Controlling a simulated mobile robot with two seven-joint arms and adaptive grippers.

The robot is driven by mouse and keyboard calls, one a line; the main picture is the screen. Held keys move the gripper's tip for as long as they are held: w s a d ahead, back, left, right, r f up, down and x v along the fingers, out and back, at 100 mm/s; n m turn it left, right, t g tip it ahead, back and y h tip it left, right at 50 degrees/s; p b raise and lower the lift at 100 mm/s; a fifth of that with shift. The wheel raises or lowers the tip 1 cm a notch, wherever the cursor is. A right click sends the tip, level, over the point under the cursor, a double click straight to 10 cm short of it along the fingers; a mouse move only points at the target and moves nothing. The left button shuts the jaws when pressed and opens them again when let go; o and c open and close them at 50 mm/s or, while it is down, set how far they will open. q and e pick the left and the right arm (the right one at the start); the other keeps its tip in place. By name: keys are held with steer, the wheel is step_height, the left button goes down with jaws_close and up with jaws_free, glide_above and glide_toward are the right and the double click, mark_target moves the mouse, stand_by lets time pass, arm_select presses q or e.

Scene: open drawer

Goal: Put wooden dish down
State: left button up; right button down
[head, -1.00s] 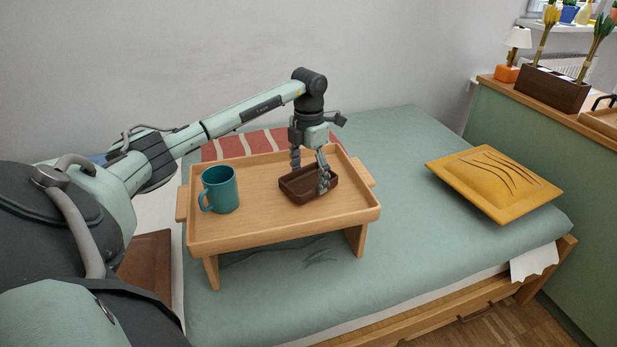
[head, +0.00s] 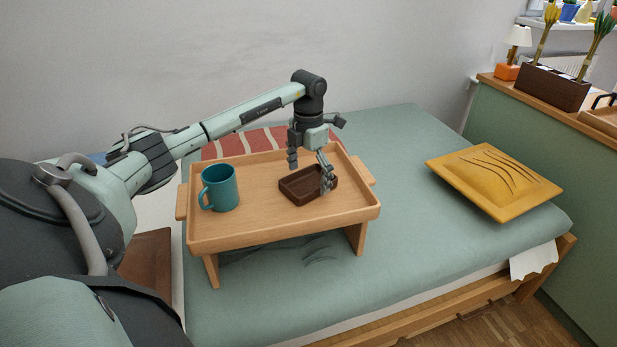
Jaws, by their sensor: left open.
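The wooden dish (head: 299,190), a small dark brown rectangular tray, rests on the right half of the wooden bed tray table (head: 255,225). My left gripper (head: 309,176) is open right above the dish. One finger is over the dish's far left side, and the other hangs at its right end, hiding part of that rim. I cannot tell whether that finger touches the dish. My right gripper does not show.
A teal mug (head: 219,188) stands on the left half of the tray table. The tray table stands on a green bed (head: 400,250) with a yellow cushion (head: 495,180) at right. A red striped cloth (head: 232,145) lies behind the tray table.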

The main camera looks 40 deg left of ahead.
mark_target(309, 186)
arm_select(q)
step_height(309, 186, up, 12)
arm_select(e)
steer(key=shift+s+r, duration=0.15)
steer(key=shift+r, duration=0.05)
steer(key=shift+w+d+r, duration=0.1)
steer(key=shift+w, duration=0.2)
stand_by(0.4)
